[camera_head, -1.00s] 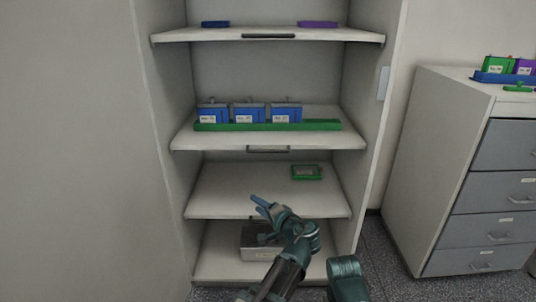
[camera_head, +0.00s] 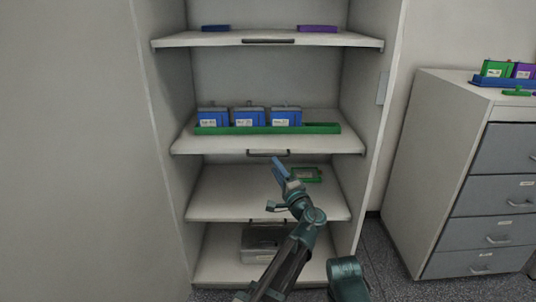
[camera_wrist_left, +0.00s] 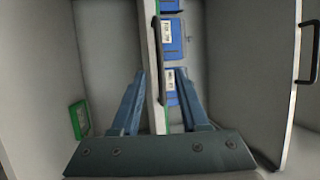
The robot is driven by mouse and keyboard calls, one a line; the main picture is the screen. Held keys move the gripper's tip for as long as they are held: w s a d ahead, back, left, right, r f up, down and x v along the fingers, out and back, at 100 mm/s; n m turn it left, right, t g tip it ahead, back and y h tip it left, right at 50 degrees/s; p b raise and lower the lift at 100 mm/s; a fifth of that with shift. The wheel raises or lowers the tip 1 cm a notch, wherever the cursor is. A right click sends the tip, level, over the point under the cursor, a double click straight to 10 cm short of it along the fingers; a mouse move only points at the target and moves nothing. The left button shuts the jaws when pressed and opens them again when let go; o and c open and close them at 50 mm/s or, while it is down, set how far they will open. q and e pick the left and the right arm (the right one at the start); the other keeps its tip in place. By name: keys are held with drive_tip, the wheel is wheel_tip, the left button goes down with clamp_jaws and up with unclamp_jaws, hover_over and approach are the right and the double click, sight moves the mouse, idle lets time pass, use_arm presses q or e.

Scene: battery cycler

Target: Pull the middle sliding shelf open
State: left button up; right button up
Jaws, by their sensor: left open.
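The middle sliding shelf (camera_head: 185,143) is a pale board in the open cabinet, with a dark bar handle (camera_head: 258,153) on its front edge. My left gripper (camera_head: 279,166) is just below and in front of that handle, its blue fingers pointing up at it. In the left wrist view, the shelf edge (camera_wrist_left: 152,70) runs upright between my open fingers (camera_wrist_left: 159,75), with the handle (camera_wrist_left: 156,42) beyond the tips. I see no clear contact. The shelf sits in line with the others. My right gripper is out of view.
Several blue battery boxes (camera_head: 248,116) stand in a green tray (camera_head: 225,130) on the shelf. A green frame (camera_head: 312,175) lies on the shelf below. The upper shelf (camera_head: 200,41) also has a handle. A grey drawer unit (camera_head: 430,150) stands at right.

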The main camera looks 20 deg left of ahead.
sight(268, 155)
use_arm(q)
drive_tip(key=p+x, duration=0.1)
drive_tip(key=x, duration=0.6)
drive_tip(key=shift+a, duration=0.1)
clamp_jaws()
idle(1.3)
